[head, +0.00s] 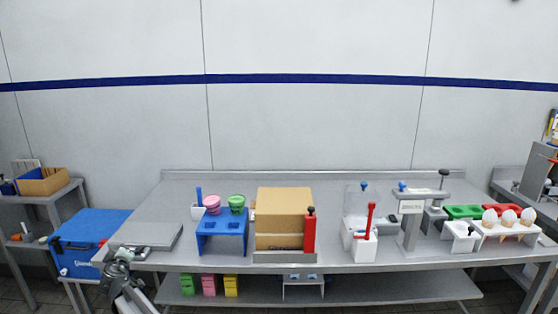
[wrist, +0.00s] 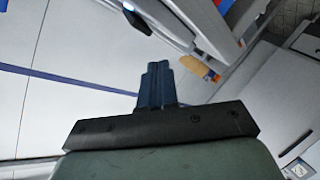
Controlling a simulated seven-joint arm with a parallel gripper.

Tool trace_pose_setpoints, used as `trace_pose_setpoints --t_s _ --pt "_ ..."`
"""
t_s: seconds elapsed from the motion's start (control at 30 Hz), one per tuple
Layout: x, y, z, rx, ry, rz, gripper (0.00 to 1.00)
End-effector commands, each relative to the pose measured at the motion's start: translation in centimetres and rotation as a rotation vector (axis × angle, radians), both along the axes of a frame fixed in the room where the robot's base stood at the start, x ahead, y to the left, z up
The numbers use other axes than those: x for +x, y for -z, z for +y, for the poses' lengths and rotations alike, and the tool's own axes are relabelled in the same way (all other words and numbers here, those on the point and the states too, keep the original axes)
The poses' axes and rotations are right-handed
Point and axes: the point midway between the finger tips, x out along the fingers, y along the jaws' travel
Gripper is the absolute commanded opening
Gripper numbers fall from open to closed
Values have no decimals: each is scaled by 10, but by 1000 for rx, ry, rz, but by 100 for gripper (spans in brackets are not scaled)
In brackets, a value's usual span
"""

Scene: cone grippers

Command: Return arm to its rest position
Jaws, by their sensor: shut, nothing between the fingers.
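My gripper (wrist: 157,82) shows in the wrist view with its two dark blue fingers pressed together and nothing between them. Around the fingers I see pale wall panels and grey metal furniture; the fingertips touch nothing that I can make out. In the head view my arm (head: 124,276) is at the lower left, in front of the left end of the steel table (head: 190,190). It is beside the grey flat plate (head: 148,236). The fingertips are too small to make out in that view.
A blue cooler (head: 88,240) stands left of my arm. The table carries a blue cup stand (head: 222,224), a cardboard box (head: 284,203), a white container with a red handle (head: 362,246), and a white cone holder (head: 508,232) at the right. The table's back left is clear.

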Motion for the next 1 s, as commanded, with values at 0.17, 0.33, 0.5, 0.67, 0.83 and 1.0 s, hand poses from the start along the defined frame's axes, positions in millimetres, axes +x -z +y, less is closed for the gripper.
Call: trace_pose_setpoints --t_s 0.17,0.33,0.5,0.67,0.83,1.0 --pt "-27 26 9 57 -90 20 0" --pt "-29 56 -9 72 -92 61 0" --pt "-22 89 -41 63 -48 109 0" --pt "-12 126 -84 45 19 167 0" --pt "-3 183 -156 6 135 264 0" --pt "-5 245 -241 -36 267 382 0"
